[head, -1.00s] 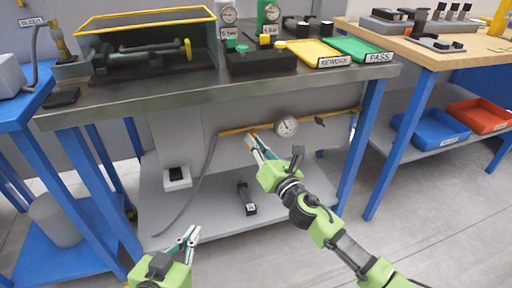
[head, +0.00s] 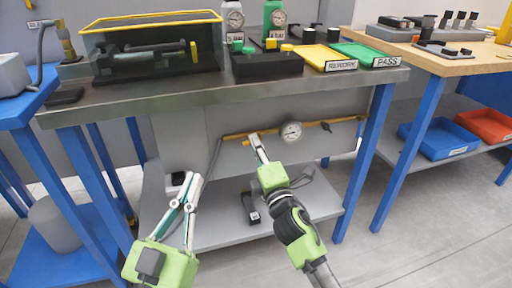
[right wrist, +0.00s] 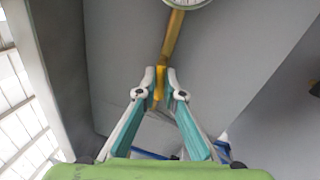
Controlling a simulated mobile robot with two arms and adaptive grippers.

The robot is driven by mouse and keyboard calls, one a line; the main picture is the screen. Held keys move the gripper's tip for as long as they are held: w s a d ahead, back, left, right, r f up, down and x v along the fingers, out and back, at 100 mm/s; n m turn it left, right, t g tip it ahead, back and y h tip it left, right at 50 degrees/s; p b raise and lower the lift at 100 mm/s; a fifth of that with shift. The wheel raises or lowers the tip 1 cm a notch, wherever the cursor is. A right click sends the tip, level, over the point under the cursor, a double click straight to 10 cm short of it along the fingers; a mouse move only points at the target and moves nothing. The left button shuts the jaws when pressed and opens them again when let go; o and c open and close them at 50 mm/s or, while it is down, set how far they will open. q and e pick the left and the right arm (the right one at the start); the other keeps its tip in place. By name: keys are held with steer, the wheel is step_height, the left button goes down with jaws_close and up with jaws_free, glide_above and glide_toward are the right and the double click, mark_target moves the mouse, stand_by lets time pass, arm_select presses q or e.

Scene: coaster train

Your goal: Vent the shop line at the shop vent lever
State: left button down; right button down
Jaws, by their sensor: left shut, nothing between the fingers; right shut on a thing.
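A yellow pipe (head: 232,136) with a round gauge (head: 291,131) runs along the panel under the workbench. My right gripper (head: 254,137) is at the left part of this pipe. In the right wrist view, my right gripper (right wrist: 160,80) is shut on a narrow yellow lever (right wrist: 160,84), which lines up below the pipe (right wrist: 173,35) and part of the gauge (right wrist: 187,2). The fingers hide part of the lever. My left gripper (head: 193,177) is shut and empty, in front of the lower shelf, left of the right arm.
The workbench (head: 150,96) above carries a yellow-edged tank (head: 150,60), a black button box (head: 266,65) and yellow (head: 318,55) and green (head: 362,52) trays. Blue legs (head: 362,165) flank the space below. A black object (head: 250,207) lies on the grey lower shelf (head: 225,230).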

steer(key=shift+r+m+h, duration=0.1)
steer(key=shift+m+h, duration=0.3)
steer(key=shift+m, duration=0.7)
steer(key=c, duration=2.2)
jaws_free()
steer(key=shift+o, duration=0.2)
steer(key=v, duration=1.2)
